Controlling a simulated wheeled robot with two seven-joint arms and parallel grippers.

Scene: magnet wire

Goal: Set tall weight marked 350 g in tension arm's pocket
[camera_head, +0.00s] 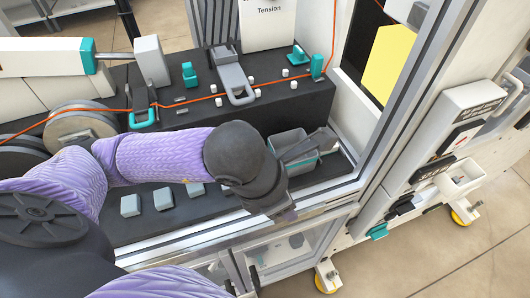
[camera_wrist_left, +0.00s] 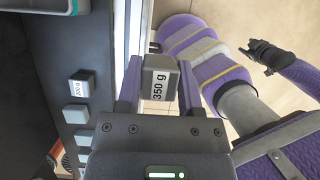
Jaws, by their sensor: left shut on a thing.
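In the left wrist view, a grey block-like weight marked 350 g (camera_wrist_left: 160,82) sits between the two purple-grey fingers of my left gripper (camera_wrist_left: 158,92), which is shut on it. In the head view my left gripper (camera_head: 286,213) is at the front edge of the black bench, mostly hidden behind my wrist, and the weight cannot be made out. A grey slotted arm (camera_head: 236,82) stands below the sign reading Tension (camera_head: 268,12); I cannot tell a pocket on it. My right gripper (camera_wrist_left: 264,55) shows small and dark in the left wrist view; its jaw state is unclear.
Several grey weights (camera_head: 131,205) stand in a row on the bench's front ledge; one reads 200 g (camera_wrist_left: 79,84). An orange wire (camera_head: 205,97) crosses the bench past teal guides. A metal frame post (camera_head: 397,95) stands right.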

